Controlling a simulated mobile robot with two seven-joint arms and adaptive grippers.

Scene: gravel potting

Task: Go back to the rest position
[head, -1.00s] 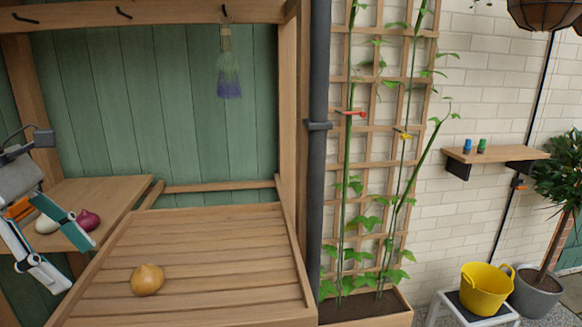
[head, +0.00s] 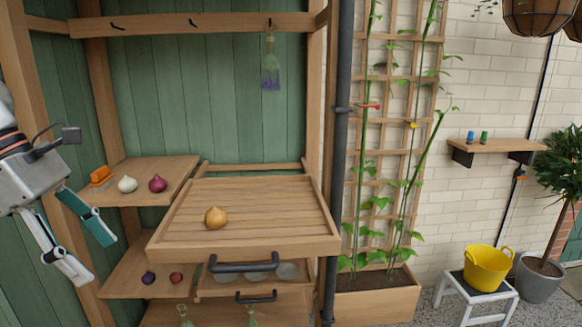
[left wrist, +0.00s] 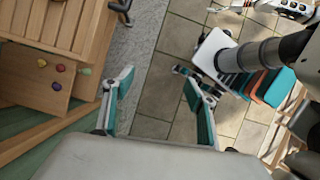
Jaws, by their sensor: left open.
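My left gripper (head: 97,258) is open and empty at the left edge of the head view, in front of the shelves. Its teal-padded fingers are spread, and they also show empty in the left wrist view (left wrist: 159,82). A yellow onion (head: 215,217) sits on the slatted wooden tray (head: 265,196). A white onion (head: 127,184) and a red onion (head: 158,183) stand on the left shelf (head: 180,172), beside an orange object (head: 101,175). My right gripper cannot be made out in either view.
A drawer with a dark handle (head: 255,296) is under the tray, and a lower shelf (head: 125,283) holds two small dark round things. A planter (head: 375,300) with climbing plants stands right. A yellow bucket (head: 487,268) sits on a white stool (head: 470,298).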

